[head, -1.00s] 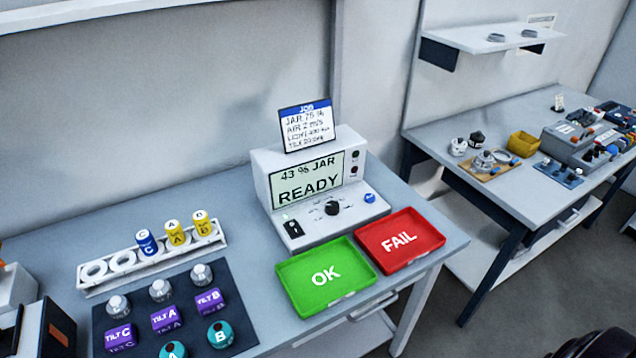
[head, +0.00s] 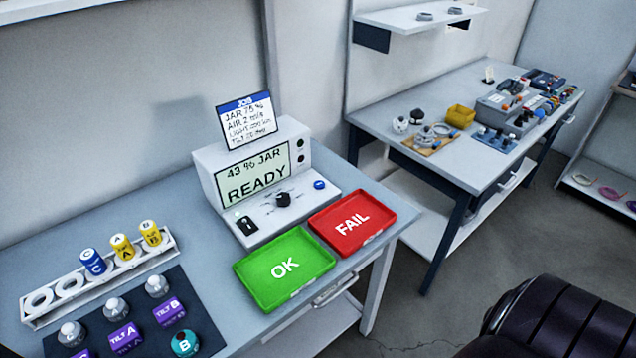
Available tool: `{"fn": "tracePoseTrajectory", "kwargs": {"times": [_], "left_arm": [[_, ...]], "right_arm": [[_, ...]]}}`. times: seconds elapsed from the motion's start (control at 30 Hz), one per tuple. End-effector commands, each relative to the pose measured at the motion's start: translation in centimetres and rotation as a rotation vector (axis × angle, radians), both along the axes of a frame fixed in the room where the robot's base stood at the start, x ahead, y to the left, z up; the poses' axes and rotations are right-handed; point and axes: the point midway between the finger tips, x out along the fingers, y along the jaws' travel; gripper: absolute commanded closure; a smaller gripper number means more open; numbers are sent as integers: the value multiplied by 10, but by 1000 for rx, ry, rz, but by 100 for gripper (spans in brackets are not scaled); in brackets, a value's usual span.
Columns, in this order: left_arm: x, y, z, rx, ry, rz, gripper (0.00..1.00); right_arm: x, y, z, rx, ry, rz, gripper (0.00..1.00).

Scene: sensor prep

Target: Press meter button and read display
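The pale grey meter (head: 212,163) stands on the left bench. Its light green display (head: 252,175) reads "43 % JAR" and "READY". On its sloped front are a blue button (head: 319,184) at the right, a black dial knob (head: 283,199) in the middle and a black switch (head: 246,223) with a green light at the left. A job card (head: 247,120) stands above the meter. It lists JAR 75 %, AIR, LIGHT and TILT lines, the lower ones hard to read. Neither gripper is in view, and nothing touches the meter.
The green OK tray (head: 285,247) and red FAIL tray (head: 372,239) lie empty before the meter. A white rack (head: 66,287) holds blue and yellow cylinders. A dark mat (head: 203,306) carries several sensors.

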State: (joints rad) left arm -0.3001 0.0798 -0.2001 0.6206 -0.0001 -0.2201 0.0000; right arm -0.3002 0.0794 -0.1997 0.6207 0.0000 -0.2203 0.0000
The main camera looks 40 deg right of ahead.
Motion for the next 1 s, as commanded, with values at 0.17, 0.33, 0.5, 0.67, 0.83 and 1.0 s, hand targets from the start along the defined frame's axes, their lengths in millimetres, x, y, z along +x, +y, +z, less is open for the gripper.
{"fn": "tracePoseTrajectory", "kwargs": {"times": [0.17, 0.33, 0.5, 0.67, 0.83, 1.0], "left_arm": [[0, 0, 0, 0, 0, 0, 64], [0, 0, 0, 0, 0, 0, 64], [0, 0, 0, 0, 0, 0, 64], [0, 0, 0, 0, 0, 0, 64], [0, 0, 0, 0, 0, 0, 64], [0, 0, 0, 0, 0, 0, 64]], "right_arm": [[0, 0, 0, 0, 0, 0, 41], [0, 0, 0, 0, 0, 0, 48], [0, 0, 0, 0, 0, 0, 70], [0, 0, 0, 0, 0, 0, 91], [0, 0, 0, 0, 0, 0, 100], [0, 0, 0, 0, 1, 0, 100]]}}
